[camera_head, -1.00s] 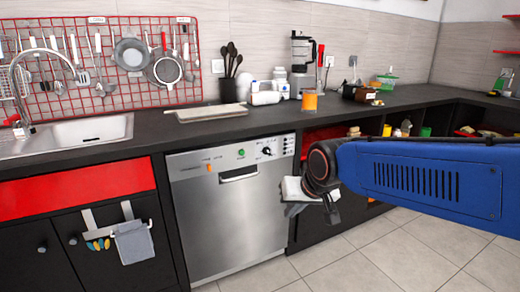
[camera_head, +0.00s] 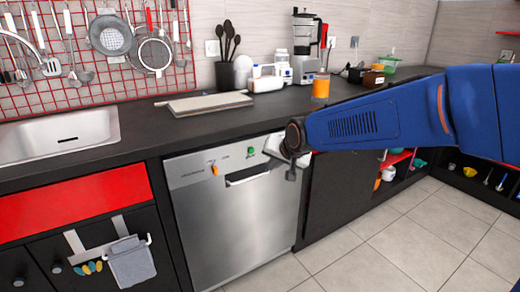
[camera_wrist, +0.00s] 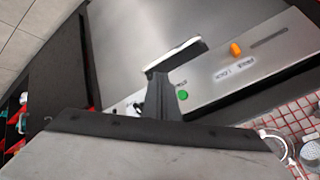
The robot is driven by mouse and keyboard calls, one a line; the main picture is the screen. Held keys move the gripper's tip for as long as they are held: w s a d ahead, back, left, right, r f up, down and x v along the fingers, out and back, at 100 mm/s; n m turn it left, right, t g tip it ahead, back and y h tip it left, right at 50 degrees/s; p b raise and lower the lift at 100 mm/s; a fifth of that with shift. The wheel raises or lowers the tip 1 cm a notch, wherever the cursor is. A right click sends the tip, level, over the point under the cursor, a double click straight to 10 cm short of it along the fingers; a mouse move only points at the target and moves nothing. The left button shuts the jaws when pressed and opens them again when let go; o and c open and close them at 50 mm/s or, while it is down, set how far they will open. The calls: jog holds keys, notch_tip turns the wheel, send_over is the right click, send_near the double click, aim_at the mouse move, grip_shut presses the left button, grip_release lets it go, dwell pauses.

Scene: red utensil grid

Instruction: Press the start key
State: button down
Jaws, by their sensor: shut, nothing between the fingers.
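The silver dishwasher (camera_head: 235,215) stands under the dark counter. A green round button (camera_head: 250,152) is on its top panel; a small label beside it is too blurred to read. The button also shows in the wrist view (camera_wrist: 183,95), just right of my fingers. My gripper (camera_head: 291,172) is shut and empty in front of the panel's right end, right of the green button. In the wrist view its fingers (camera_wrist: 158,78) point at the panel. My gripper hides the dial area in the head view.
The counter (camera_head: 210,124) overhangs the dishwasher panel. A towel (camera_head: 131,262) hangs on the left cabinet. Open shelves are at right. The floor (camera_head: 370,255) in front is clear.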

jog(key=shift+w, duration=0.1)
dwell(0.3)
jog(key=w+a, duration=0.5)
jog(key=w, duration=0.2)
dwell(0.4)
jog(key=shift+w, duration=0.25)
dwell(1.8)
jog(key=shift+w+a, duration=0.2)
jog(key=shift+w+a, duration=0.25)
jog(key=shift+w, duration=0.15)
dwell(2.2)
jog(key=shift+s, duration=0.1)
jog(key=shift+s+d, duration=0.5)
jog(key=shift+s, duration=0.15)
jog(key=shift+s+d, duration=0.7)
jog(key=shift+s, duration=0.35)
jog(key=shift+s+d, duration=0.7)
jog(key=shift+s, duration=0.35)
